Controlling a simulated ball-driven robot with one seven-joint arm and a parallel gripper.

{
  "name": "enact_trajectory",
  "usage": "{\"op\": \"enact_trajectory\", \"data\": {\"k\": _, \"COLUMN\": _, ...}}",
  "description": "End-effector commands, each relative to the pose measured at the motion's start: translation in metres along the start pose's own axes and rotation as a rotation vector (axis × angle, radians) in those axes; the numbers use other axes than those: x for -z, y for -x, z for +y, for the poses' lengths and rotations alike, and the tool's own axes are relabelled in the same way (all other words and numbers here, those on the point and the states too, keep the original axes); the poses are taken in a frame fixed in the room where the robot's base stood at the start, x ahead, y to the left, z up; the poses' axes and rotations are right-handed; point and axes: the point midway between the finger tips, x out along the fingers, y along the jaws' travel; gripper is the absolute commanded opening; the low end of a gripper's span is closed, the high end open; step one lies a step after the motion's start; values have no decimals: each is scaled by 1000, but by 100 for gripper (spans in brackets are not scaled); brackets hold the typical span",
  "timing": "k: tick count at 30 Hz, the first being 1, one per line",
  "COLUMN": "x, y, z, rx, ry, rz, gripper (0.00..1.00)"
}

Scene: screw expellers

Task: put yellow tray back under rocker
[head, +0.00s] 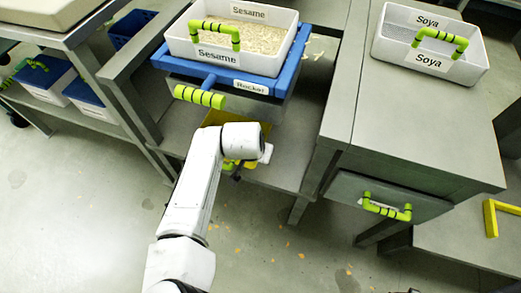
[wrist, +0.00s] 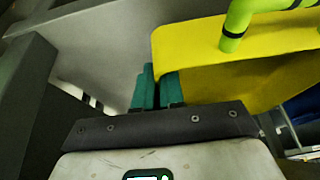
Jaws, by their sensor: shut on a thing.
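The yellow tray (head: 212,117) shows in part in the head view, below the blue rocker (head: 287,82) and behind my arm. The rocker carries a label and a green striped handle (head: 200,96) at its front. In the wrist view, the yellow tray (wrist: 265,85) fills the upper right, with its green striped handle (wrist: 238,25) above its edge. My gripper (wrist: 158,75) has its teal fingers close together at the tray's left edge, shut on it. My arm hides most of the tray in the head view, so how far under the rocker it lies cannot be told.
A white Sesame bin (head: 215,52) sits on the rocker. A grey shelf (head: 285,160) lies below it. To the right, a grey cabinet (head: 410,115) bears a Soya bin (head: 430,65) and has a drawer with a green handle (head: 386,208). Crumbs lie on the open floor in front.

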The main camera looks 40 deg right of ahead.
Motion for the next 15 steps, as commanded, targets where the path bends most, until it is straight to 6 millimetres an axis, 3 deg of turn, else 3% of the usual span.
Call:
{"op": "enact_trajectory", "data": {"k": 3, "x": 18, "y": -9, "z": -2, "rx": 2, "ry": -3, "rz": 0, "gripper": 0}}
{"op": "enact_trajectory", "data": {"k": 12, "x": 37, "y": -16, "z": -2, "rx": 1, "ry": -2, "rz": 1, "gripper": 0}}
{"op": "enact_trajectory", "data": {"k": 15, "x": 28, "y": -33, "z": -2, "rx": 2, "ry": 1, "rz": -1, "gripper": 0}}
